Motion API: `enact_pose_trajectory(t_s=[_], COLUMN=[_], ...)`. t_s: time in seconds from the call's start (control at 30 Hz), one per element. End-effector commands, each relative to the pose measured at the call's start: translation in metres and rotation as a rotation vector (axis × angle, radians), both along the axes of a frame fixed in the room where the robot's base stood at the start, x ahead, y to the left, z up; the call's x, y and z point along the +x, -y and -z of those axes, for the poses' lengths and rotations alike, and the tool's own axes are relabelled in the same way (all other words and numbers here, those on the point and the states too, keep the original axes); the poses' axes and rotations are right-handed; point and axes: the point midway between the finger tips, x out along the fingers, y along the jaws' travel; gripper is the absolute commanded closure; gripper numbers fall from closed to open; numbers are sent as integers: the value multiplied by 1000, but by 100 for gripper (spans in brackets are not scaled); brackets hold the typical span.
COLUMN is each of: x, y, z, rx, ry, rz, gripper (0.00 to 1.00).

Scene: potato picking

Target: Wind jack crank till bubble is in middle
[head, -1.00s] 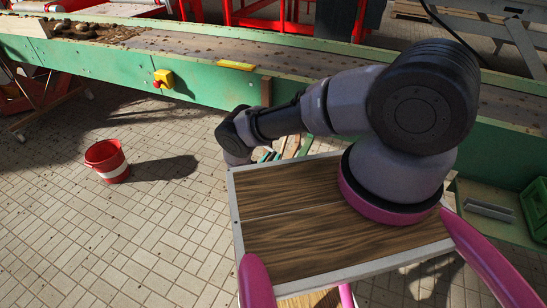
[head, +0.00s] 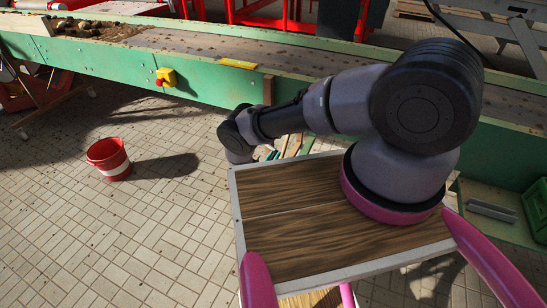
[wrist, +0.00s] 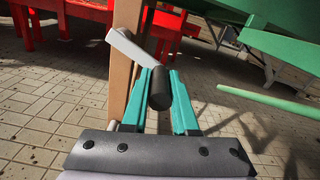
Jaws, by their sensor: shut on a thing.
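In the wrist view my gripper (wrist: 161,76) has two teal fingers shut on the black handle (wrist: 159,92) of the jack crank. The crank's grey arm (wrist: 130,47) runs from the handle up and left to a brown post (wrist: 122,68). In the head view the gripper is mostly hidden behind my arm and deck. A yellow bar, which looks like the spirit level (head: 238,63), lies along the near edge of the green conveyor (head: 205,85). Its bubble is too small to make out.
A red and white bucket (head: 109,158) stands on the tiled floor at left. A yellow box with a red button (head: 166,77) is on the conveyor's side. A green crate (head: 537,205) is at far right. The floor left of my deck is mostly clear.

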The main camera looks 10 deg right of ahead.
Motion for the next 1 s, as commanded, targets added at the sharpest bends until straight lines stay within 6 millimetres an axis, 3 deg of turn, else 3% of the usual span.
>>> enact_pose_trajectory(t_s=[0.77, 1.0], x=[-1, -4], y=[-1, -1], z=[1, -10], rx=[-2, -131], ry=[-3, -95], rz=[-1, -8], gripper=[100, 100])
